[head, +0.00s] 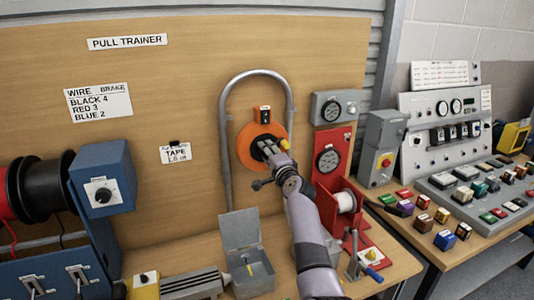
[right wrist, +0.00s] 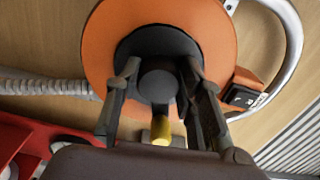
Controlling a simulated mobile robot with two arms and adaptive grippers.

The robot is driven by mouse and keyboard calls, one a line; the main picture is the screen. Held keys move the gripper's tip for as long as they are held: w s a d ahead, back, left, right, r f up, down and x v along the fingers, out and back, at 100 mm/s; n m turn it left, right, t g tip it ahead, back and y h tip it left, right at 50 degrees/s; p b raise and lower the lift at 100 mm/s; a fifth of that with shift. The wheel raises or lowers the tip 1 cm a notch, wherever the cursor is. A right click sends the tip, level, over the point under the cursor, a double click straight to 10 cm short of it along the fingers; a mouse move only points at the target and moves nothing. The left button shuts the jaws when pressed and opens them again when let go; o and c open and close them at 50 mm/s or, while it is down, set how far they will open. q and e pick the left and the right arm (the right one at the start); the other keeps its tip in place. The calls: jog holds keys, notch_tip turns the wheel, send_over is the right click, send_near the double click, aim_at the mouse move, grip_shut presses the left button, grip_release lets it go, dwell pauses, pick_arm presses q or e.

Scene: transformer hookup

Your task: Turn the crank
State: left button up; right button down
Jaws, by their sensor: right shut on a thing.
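A round orange disc (head: 245,141) with a dark hub is mounted on the wooden back board, inside a bent metal tube. My right gripper (head: 268,147) reaches up to it from below and is shut on the dark hub. In the right wrist view the two fingers of my right gripper (right wrist: 160,80) lie on either side of the round dark hub (right wrist: 158,86), in front of the orange disc (right wrist: 100,50). A yellow-ended piece (right wrist: 161,133) shows below the hub between the fingers. My left gripper is not in view.
A red stand with a white spool (head: 345,203) and a small blue-handled lever (head: 374,254) stand right of my forearm. An open grey box (head: 247,262) stands to its left. A blue box with a knob (head: 103,190) is at far left, a control console (head: 445,130) at right.

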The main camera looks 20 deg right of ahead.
dwell(0.3)
jog(key=c, duration=1.1)
grip_release()
jog(key=shift+s, duration=0.1)
jog(key=s, duration=1.2)
jog(key=shift+d, duration=0.25)
jog(key=shift+w, duration=0.1)
